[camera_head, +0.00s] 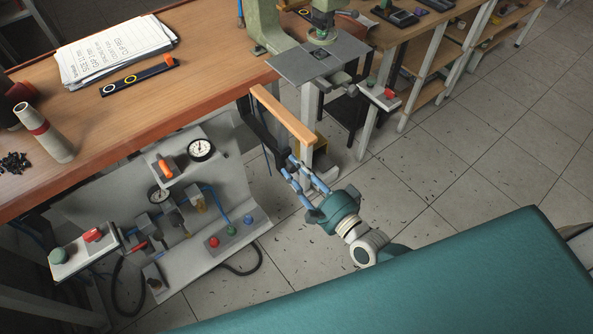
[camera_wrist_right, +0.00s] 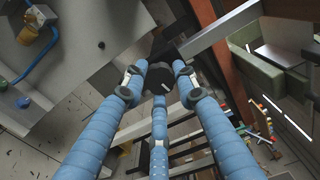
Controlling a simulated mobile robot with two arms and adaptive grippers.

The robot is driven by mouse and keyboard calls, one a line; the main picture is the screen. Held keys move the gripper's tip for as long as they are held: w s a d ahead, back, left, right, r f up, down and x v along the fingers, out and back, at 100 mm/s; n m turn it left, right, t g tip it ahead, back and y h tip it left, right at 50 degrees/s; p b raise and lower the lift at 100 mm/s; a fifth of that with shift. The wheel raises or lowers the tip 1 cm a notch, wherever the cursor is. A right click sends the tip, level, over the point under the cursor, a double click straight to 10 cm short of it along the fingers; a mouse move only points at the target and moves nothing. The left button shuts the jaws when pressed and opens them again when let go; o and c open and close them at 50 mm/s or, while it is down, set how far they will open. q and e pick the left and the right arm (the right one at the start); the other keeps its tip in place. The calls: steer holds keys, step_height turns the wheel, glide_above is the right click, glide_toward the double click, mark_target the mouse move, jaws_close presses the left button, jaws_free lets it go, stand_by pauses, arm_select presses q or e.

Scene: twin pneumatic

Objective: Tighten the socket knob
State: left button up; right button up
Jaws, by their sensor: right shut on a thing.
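The socket knob (camera_wrist_right: 160,74) is a small dark round piece in the right wrist view. My right gripper (camera_head: 294,172) has its blue fingers closed around it, below the edge of the workbench. The fingertips also show in the right wrist view (camera_wrist_right: 157,84), on both sides of the knob and below it. In the head view I cannot make out the knob; it is small and partly hidden by the fingers. My left gripper is in neither view.
The workbench (camera_head: 110,115) carries papers (camera_head: 115,50), a level-like black tool (camera_head: 138,77) and a grey cylinder (camera_head: 43,131). A grey pneumatic panel with gauges (camera_head: 201,150) stands left of the gripper. A green machine (camera_head: 325,18) stands behind. The tiled floor is open to the right.

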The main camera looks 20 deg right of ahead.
steer(key=shift+w+d+r+m, duration=0.2)
steer(key=shift+d+m, duration=0.15)
steer(key=shift+m, duration=0.35)
steer(key=o, duration=1.2)
steer(key=shift+c, duration=0.2)
steer(key=shift+f, duration=0.2)
steer(key=shift+s, duration=0.1)
steer(key=v, duration=1.2)
